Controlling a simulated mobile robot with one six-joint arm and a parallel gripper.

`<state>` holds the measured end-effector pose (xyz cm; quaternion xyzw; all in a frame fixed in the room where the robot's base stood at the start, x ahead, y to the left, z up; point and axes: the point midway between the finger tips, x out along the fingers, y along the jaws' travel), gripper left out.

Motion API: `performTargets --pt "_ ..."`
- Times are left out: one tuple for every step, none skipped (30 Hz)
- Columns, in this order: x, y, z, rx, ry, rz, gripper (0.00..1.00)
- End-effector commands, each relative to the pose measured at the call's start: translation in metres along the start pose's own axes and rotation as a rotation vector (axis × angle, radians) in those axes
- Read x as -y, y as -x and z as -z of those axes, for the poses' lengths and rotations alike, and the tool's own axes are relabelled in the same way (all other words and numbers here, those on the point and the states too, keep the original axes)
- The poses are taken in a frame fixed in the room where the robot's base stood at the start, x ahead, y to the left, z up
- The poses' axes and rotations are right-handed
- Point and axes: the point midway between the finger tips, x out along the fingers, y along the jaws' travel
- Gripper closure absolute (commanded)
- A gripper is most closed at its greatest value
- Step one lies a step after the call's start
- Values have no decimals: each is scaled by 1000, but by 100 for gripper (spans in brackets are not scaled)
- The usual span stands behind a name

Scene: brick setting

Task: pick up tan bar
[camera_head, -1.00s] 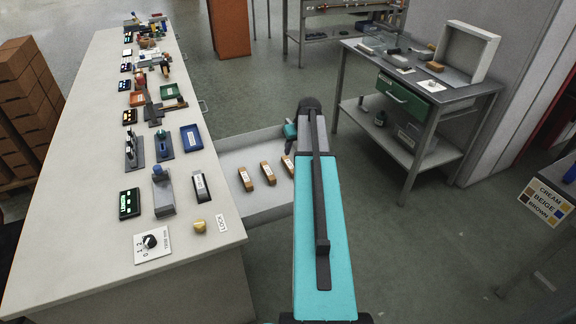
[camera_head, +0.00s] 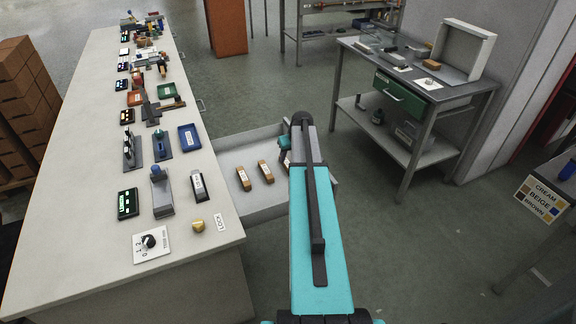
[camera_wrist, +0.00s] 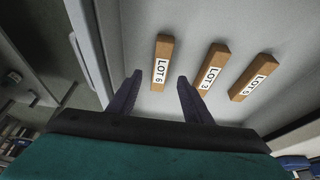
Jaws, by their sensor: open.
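Three tan-brown bars with white labels lie apart in a pale grey drawer. In the wrist view they are the LOT 6 bar (camera_wrist: 162,62), the LOT 3 bar (camera_wrist: 212,68) and the LOT 5 bar (camera_wrist: 254,77). My gripper (camera_wrist: 160,78) is open and empty, its dark fingers on either side of the lower end of the LOT 6 bar in the picture; the height gap cannot be told. In the head view the left bar (camera_head: 243,179) and middle bar (camera_head: 265,171) show, while my arm mostly hides the third. Their shades look alike.
The drawer (camera_head: 240,152) juts from a long workbench (camera_head: 85,200) crowded with fixtures and trays. Its wall (camera_wrist: 95,45) runs left of the fingers in the wrist view. A steel side table (camera_head: 420,85) stands at right, with clear floor between.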

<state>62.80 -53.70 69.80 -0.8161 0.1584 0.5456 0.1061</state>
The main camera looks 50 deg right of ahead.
Motion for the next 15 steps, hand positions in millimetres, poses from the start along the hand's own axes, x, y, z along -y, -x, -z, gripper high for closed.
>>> performTargets --pt "0 -4 1 0 0 0 55" --pt "0 -6 1 -1 0 0 55" --pt "0 -8 1 -1 0 0 55" --pt "0 -8 0 -1 0 0 55" --pt "0 -9 0 -1 0 0 55" --pt "0 -9 0 -1 0 0 55" --pt "0 -9 0 -1 0 0 55" --pt "0 -9 0 -1 0 0 55" --pt "0 -9 0 -1 0 0 55" --pt "0 -9 0 -1 0 0 55" --pt "0 -9 0 -1 0 0 55" --pt "0 -9 0 -1 0 0 55" --pt "0 -9 0 -1 0 -1 55" --pt "0 -9 0 -1 -1 -1 55" --pt "-1 -10 0 -1 -1 -1 55"
